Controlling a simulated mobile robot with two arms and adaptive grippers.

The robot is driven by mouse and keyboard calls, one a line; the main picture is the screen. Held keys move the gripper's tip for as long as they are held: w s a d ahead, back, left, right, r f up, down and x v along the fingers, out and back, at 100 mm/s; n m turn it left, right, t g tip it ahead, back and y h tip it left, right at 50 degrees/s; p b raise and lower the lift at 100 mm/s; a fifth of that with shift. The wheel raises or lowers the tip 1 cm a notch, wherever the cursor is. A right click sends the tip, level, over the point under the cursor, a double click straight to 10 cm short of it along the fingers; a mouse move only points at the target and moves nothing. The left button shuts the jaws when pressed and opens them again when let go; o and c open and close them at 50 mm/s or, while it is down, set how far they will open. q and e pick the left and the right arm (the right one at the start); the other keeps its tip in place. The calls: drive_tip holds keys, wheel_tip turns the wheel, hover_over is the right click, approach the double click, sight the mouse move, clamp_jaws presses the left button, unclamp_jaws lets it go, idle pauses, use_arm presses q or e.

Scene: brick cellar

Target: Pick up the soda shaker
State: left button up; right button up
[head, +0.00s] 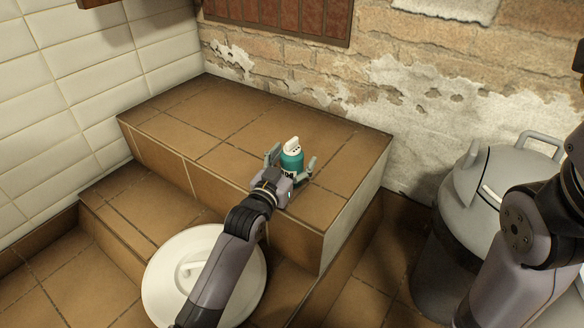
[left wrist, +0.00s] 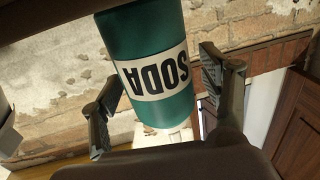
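The soda shaker (head: 291,161) is a teal cylinder with a white top, at the tiled ledge (head: 222,128) in the head view. Its base is hidden behind my gripper. In the left wrist view the shaker (left wrist: 172,104) shows large, with a white "SODA" label upside down. My left gripper (head: 293,164) has one finger on each side of the shaker. In the left wrist view the gripper (left wrist: 156,92) is open, with gaps beside the shaker. My right arm shows at the right edge of the head view, but its gripper is not in view.
A round white lid (head: 165,284) lies below the ledge, partly behind my left arm. A grey lidded can (head: 484,192) with handles stands at the right. White tiles and a worn brick wall (head: 430,85) close off the back. The ledge left of the shaker is clear.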

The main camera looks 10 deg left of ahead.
use_arm(q)
drive_tip(key=c, duration=1)
drive_tip(key=shift+c, duration=0.2)
